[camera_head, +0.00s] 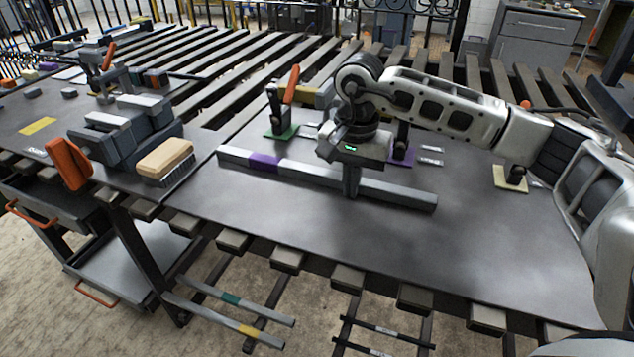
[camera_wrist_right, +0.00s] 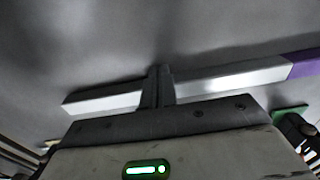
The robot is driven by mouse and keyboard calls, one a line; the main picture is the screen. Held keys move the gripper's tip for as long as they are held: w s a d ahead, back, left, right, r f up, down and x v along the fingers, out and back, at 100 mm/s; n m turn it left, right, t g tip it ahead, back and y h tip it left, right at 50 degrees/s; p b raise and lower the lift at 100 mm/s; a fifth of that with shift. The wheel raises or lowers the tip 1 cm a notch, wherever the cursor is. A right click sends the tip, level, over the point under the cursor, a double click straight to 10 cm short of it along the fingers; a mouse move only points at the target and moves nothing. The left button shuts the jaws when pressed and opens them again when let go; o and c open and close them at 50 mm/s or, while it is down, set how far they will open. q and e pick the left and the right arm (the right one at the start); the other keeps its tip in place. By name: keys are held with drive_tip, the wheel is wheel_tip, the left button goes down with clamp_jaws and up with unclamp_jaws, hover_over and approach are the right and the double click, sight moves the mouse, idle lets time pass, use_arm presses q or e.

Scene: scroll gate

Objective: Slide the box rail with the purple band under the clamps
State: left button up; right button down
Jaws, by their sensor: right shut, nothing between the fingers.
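The box rail (camera_head: 323,176) is a long grey bar lying on the dark table, with a purple band (camera_head: 265,162) near its left end. In the right wrist view the rail (camera_wrist_right: 225,80) shows its purple band (camera_wrist_right: 304,66) at the right. My right gripper (camera_head: 351,192) points down at the rail right of its middle, shut and empty, its fingers covering part of it; I cannot tell if they touch. My gripper and wrist partly hide the purple one. My left gripper is out of view.
A wooden brush (camera_head: 165,160) and grey blocks with an orange handle (camera_head: 68,163) lie on the left side. Rails with teal (camera_head: 230,299) and yellow (camera_head: 248,331) bands lie below the table's front edge. The table in front of the rail is clear.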

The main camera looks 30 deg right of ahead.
drive_tip(key=shift+w+d, duration=0.55)
drive_tip(key=shift+d, duration=0.15)
drive_tip(key=shift+a, duration=0.1)
drive_tip(key=shift+s+a, duration=0.85)
drive_tip(key=shift+a, duration=0.05)
wheel_tip(320, 180, up, 8)
drive_tip(key=p, duration=0.5)
idle(0.3)
idle(0.4)
